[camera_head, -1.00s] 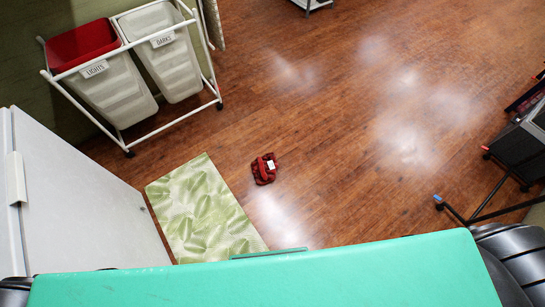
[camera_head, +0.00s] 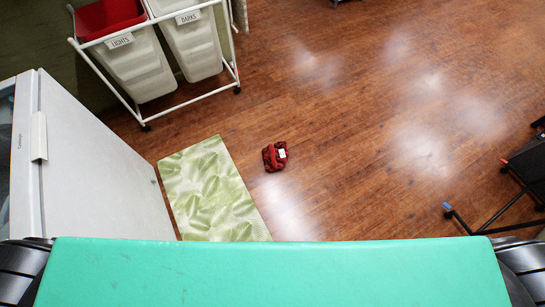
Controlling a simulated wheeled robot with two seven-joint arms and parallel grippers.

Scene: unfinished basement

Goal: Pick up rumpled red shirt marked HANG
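The rumpled red shirt (camera_head: 274,157) lies on the wooden floor as a small dark red bundle. A small white tag (camera_head: 282,154) shows on its right side, but its lettering is too small to read. It lies just right of the green leaf-patterned mat, apart from it. Neither of my grippers is in view. Only dark arm parts show at the bottom left and bottom right corners, beside my own green top surface.
A leaf-patterned mat (camera_head: 211,192) lies left of the shirt. A white appliance (camera_head: 95,165) stands at the left. A cart holds LIGHTS (camera_head: 138,66) and DARKS (camera_head: 193,45) bins. A black wheeled stand (camera_head: 485,205) is at the right. The middle floor is clear.

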